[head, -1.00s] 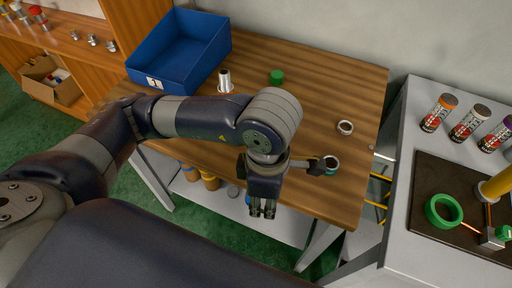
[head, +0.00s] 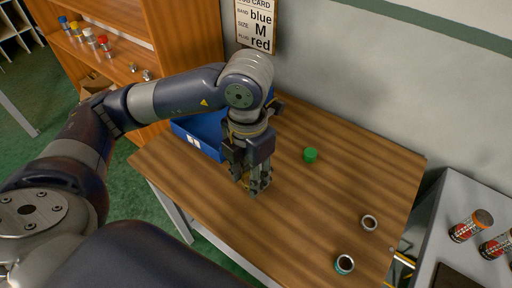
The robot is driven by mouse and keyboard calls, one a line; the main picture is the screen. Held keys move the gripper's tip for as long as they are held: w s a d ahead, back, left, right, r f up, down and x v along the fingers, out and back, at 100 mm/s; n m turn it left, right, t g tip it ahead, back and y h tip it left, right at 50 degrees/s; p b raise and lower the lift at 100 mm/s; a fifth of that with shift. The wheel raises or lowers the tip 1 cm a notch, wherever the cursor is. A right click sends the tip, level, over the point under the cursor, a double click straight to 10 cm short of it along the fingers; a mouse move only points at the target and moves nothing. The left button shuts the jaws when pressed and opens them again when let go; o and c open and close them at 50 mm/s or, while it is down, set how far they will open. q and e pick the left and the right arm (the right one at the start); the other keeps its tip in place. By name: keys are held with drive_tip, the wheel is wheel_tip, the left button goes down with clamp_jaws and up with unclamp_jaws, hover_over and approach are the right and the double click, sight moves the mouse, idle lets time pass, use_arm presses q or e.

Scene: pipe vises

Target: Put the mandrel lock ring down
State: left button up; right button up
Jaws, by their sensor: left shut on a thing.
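My left gripper (head: 256,188) points down above the wooden table (head: 210,205), in front of the blue bin. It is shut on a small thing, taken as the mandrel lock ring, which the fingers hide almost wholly. I cannot tell whether it touches the tabletop. My right gripper is not in view.
The blue bin (head: 205,132) stands at the table's back left, partly behind my arm. A green cap (head: 310,155) sits right of my gripper. A sign card (head: 256,22) hangs on the wall. The table's middle is clear.

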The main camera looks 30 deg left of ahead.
use_arm(q)
drive_tip(key=w+a+p, duration=0.1)
drive_tip(key=w, duration=0.2)
drive_tip(key=w+a+p, duration=0.1)
drive_tip(key=w, duration=0.2)
drive_tip(key=w+a+f+p, duration=0.1)
drive_tip(key=w, duration=0.2)
drive_tip(key=shift+w+a, duration=0.15)
drive_tip(key=shift+a, duration=0.25)
drive_tip(key=shift+w+a, duration=0.15)
drive_tip(key=shift+w, duration=0.15)
wheel_tip(320, 180, down, 3)
drive_tip(key=p, duration=0.2)
drive_tip(key=shift+w+p, duration=0.1)
drive_tip(key=shift+p, duration=0.2)
drive_tip(key=shift+f, duration=0.25)
drive_tip(key=shift+f+b, duration=0.65)
drive_tip(key=shift+b, duration=0.15)
drive_tip(key=o, duration=1.1)
drive_tip(key=shift+c, duration=0.2)
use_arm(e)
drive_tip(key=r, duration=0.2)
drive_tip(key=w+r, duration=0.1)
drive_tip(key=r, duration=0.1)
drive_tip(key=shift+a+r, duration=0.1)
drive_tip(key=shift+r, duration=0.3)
use_arm(q)
drive_tip(key=shift+r, duration=0.1)
